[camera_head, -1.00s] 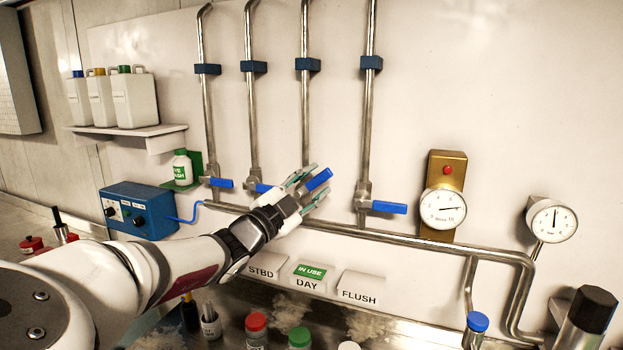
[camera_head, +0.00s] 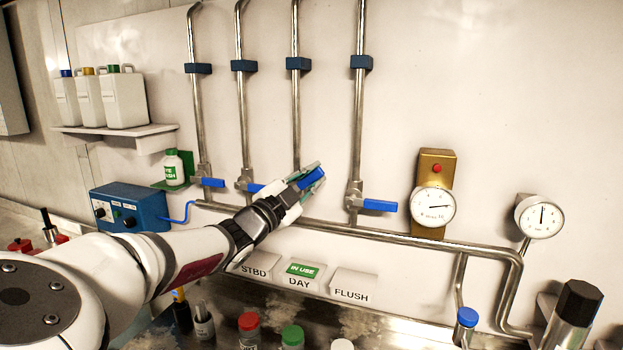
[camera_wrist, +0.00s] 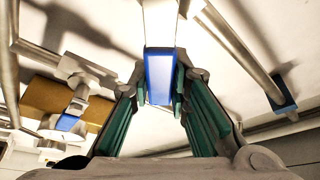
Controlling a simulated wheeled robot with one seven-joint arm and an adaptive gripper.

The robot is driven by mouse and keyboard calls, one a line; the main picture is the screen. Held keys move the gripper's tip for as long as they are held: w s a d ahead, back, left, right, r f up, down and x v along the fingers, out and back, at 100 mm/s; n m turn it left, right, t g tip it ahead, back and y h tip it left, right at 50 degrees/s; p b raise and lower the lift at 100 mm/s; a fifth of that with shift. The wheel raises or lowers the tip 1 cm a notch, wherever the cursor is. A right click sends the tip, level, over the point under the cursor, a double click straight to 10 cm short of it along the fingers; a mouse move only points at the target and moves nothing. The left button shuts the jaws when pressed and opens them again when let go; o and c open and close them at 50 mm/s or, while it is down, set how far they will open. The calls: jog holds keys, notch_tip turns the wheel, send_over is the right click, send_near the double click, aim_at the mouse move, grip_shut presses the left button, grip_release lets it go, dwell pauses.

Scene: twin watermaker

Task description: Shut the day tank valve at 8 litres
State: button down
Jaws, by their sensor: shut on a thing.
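Several vertical steel pipes have valves with blue lever handles. My gripper (camera_head: 309,177) is at the third pipe from the left, shut on its blue valve handle (camera_head: 314,179), which slants up to the right. The handle (camera_wrist: 158,76) also shows between the green-padded fingers in the wrist view. My gripper hides that valve's body in the head view. The DAY sign (camera_head: 301,279) with a green IN USE plate is below. A round gauge (camera_head: 433,206) on a brass plate has its needle pointing roughly right; its exact reading is too small to tell.
Neighbouring blue handles are on the fourth pipe (camera_head: 380,205), first pipe (camera_head: 212,182) and second pipe (camera_head: 255,188). A horizontal pipe (camera_head: 400,236) runs below. A second gauge (camera_head: 541,219) is at right. Capped bottles (camera_head: 292,338) stand on the bench below.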

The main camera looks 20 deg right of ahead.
jog(key=shift+s+d+f+m+g+p, duration=0.15)
jog(key=shift+f+m+g, duration=0.1)
jog(key=shift+m, duration=0.3)
jog(key=shift+s+d+f+m+g+p, duration=0.15)
jog(key=shift+m+g, duration=0.1)
jog(key=shift+m, duration=0.3)
jog(key=shift+s+d+f+m+g+y+p, duration=0.1)
jog(key=shift+f+m+g+y+p, duration=0.15)
jog(key=shift+f+m, duration=0.6)
jog(key=shift+d+f+m+g+y+p, duration=0.1)
jog(key=shift+f+m+g+y+p, duration=0.15)
jog(key=shift+m, duration=1.05)
jog(key=shift+s+d+f+m+g+y+p, duration=0.15)
jog(key=shift+f+m+g+y, duration=0.15)
jog(key=shift+f+m, duration=0.55)
jog(key=shift+w+r, duration=0.1)
jog(key=shift+r, duration=0.05)
jog(key=c, duration=1.5)
grip_release()
jog(key=shift+a, duration=0.15)
jog(key=v, duration=1.1)
jog(key=shift+a, duration=0.35)
